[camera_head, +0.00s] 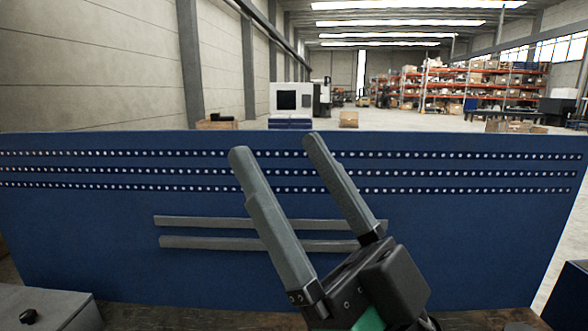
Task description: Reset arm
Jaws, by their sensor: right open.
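My right gripper (272,150) comes up from the bottom, right of centre, with its two long grey fingers pointing up and to the left. The fingers are spread well apart, with nothing between them but the blue panel behind. My left gripper is not in the head view. No microscope arm can be made out in this view.
A blue panel (90,235) with rows of small holes stands across the view behind my gripper. Two grey rails (200,243) run along it, partly hidden by the fingers. A grey box (50,308) with a black knob (28,316) sits at the lower left on a brown worktop (160,318).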

